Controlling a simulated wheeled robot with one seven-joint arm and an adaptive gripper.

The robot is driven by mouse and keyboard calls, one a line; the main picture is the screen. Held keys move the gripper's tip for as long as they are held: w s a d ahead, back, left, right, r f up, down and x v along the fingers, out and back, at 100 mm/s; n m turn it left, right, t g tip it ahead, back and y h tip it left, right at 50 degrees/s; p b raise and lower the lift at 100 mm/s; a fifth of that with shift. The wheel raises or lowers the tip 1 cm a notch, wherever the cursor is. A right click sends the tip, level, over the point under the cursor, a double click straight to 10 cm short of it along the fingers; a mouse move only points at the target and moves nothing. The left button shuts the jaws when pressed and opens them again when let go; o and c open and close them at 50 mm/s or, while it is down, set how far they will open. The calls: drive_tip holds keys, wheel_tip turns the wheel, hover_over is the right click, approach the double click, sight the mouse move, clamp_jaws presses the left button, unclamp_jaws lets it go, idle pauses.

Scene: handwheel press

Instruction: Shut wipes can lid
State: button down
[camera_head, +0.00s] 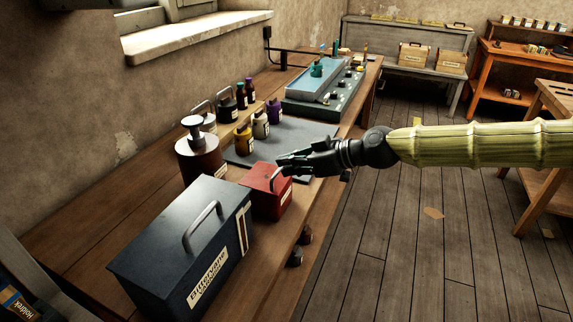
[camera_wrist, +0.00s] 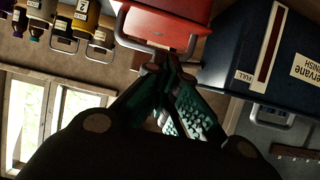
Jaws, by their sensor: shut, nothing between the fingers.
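A small red box-shaped can (camera_head: 266,203) with a thin grey handle stands near the bench's front edge. It is the likeliest wipes can, but I cannot read its label. Its top looks flat in the head view; I cannot tell whether the lid sits fully down. In the wrist view the red can (camera_wrist: 172,14) is at the top, with its handle just beyond my fingertips. My gripper (camera_head: 281,162) is shut and empty, at the red can's upper far side. In the wrist view the fingertips (camera_wrist: 166,66) nearly meet the handle; contact is unclear.
A large dark blue box (camera_head: 165,240) with a handle stands close in front of the red can. A brown can with a metal plunger top (camera_head: 200,158) is to its left. Several small bottles (camera_head: 243,138) stand behind on a grey mat (camera_head: 300,133). Open floor lies right.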

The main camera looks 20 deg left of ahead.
sight(283, 185)
drive_tip(key=shift+d+f+b, duration=0.25)
drive_tip(key=shift+f+b, duration=0.3)
drive_tip(key=shift+f, duration=0.3)
drive_tip(key=shift+d+f+b, duration=0.3)
drive_tip(key=shift+f+b, duration=0.25)
drive_tip(key=shift+f, duration=0.25)
drive_tip(key=shift+d+f+b, duration=0.25)
drive_tip(key=shift+f+b, duration=0.3)
drive_tip(key=shift+f, duration=0.3)
